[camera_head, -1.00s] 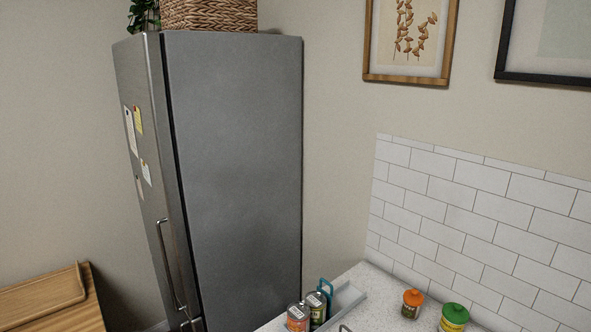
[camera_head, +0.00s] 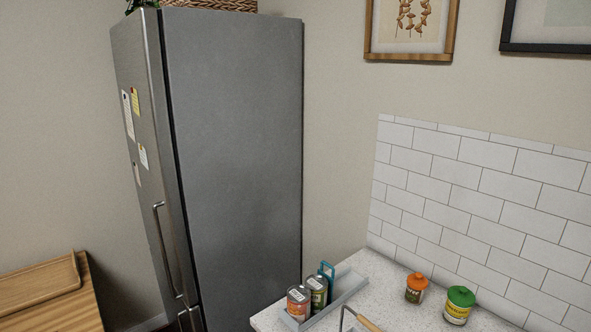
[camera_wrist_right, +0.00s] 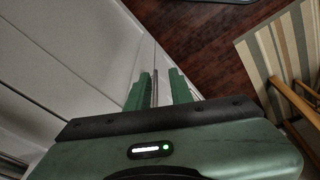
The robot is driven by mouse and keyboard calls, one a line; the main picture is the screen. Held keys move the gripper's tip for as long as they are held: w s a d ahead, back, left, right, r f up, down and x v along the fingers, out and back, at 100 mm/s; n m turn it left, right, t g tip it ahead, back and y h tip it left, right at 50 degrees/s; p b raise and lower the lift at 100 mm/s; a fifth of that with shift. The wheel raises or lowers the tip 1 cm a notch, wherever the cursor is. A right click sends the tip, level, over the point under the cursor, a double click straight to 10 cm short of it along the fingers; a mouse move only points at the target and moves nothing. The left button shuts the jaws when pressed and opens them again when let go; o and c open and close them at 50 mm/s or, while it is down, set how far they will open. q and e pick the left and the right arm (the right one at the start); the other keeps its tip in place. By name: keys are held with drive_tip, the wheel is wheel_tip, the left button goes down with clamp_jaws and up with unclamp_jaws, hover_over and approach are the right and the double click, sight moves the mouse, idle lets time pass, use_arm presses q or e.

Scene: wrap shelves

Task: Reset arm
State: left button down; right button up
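My right gripper (camera_wrist_right: 160,90) shows in the right wrist view, its two green fingers apart with a gap between them. It points down along white cabinet fronts (camera_wrist_right: 75,45), over a dark wooden floor (camera_wrist_right: 195,35). A thin grey strip shows in the gap; I cannot tell whether it is a handle or an edge behind the fingers. I see nothing held. Neither arm shows in the head view, and my left gripper is in no view.
A grey tray (camera_head: 349,286) with two cans (camera_head: 299,302) stands on the speckled counter (camera_head: 388,312). An orange-lidded jar (camera_head: 416,288) and a green-lidded jar (camera_head: 458,305) stand right of it. A tall fridge (camera_head: 240,150) is behind. A striped chair (camera_wrist_right: 285,50) is near my right gripper.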

drive_tip(key=s+d+f+b, duration=0.1)
drive_tip(key=s+f+b, duration=0.2)
drive_tip(key=s+f, duration=0.5)
drive_tip(key=s+d+f+g+b, duration=0.1)
drive_tip(key=s+d+f+b, duration=0.1)
drive_tip(key=s+f, duration=0.7)
wheel_tip(320, 180, down, 8)
drive_tip(key=shift+s+f+b, duration=0.1)
drive_tip(key=shift+s+b, duration=0.15)
drive_tip(key=shift+b, duration=0.4)
